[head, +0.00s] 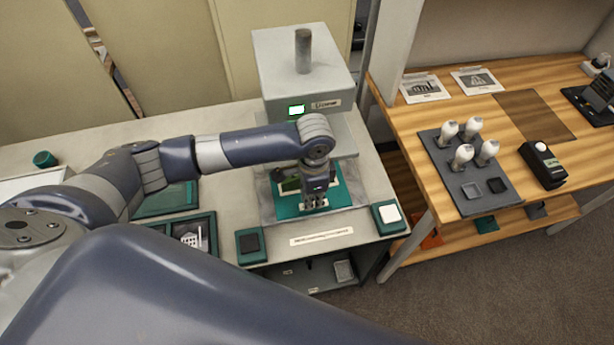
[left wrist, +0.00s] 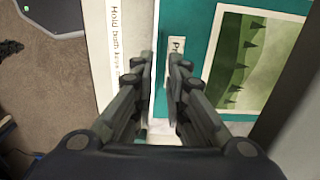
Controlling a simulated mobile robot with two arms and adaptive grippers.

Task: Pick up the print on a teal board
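The teal board (head: 342,196) lies on the grey bed of the press, under its raised-looking block. Its print, a green hillside with dark trees, shows in the left wrist view (left wrist: 257,62) and partly behind my gripper in the head view (head: 290,184). My left gripper (head: 314,204) points down at the board's front edge. In the left wrist view its two fingers (left wrist: 162,62) stand apart with a narrow gap, about over the board's edge and its small white label (left wrist: 176,48). I cannot tell whether they touch the board. My right gripper is out of view.
The grey press (head: 303,70) stands close behind my gripper. Teal-cased pads with a black button (head: 250,244) and a white button (head: 389,215) flank a printed label strip (head: 321,236). Teal trays (head: 207,222) lie left. A wooden bench (head: 405,118) stands right, beyond a gap.

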